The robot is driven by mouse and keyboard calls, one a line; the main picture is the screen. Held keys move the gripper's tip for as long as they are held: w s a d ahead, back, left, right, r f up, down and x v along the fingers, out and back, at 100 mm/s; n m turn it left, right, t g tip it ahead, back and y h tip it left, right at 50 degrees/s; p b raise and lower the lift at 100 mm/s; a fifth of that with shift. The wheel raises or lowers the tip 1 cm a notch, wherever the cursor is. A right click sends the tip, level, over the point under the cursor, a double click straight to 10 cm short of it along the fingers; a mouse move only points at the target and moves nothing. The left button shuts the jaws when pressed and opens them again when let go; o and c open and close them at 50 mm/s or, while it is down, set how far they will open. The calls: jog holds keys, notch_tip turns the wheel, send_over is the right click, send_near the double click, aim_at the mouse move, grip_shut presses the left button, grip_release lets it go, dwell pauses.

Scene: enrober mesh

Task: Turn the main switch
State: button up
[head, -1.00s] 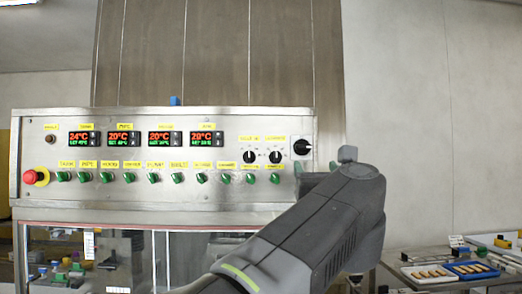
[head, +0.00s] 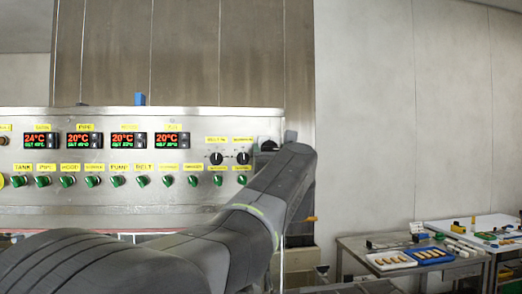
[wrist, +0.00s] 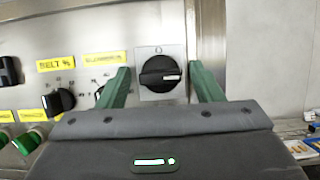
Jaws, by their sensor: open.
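The main switch (wrist: 160,74) is a large black rotary knob on a square light plate at the right end of the steel panel (head: 90,200). In the wrist view its grip lies about level, with a white mark at its right end. My gripper (wrist: 160,82) is open, with one green finger on each side of the switch in that view. I cannot tell how far the fingertips stand from the panel. In the head view the switch (head: 268,145) shows only in part behind my arm, and the fingers are mostly hidden.
Two smaller black knobs (head: 216,158) sit left of the main switch. A row of green switches (head: 117,181) runs below the red and green displays (head: 84,140). At the right, a table (head: 360,248) holds trays. Bare wall is right of the panel.

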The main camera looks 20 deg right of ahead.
jog(key=c, duration=1)
jog(key=shift+o, duration=0.3)
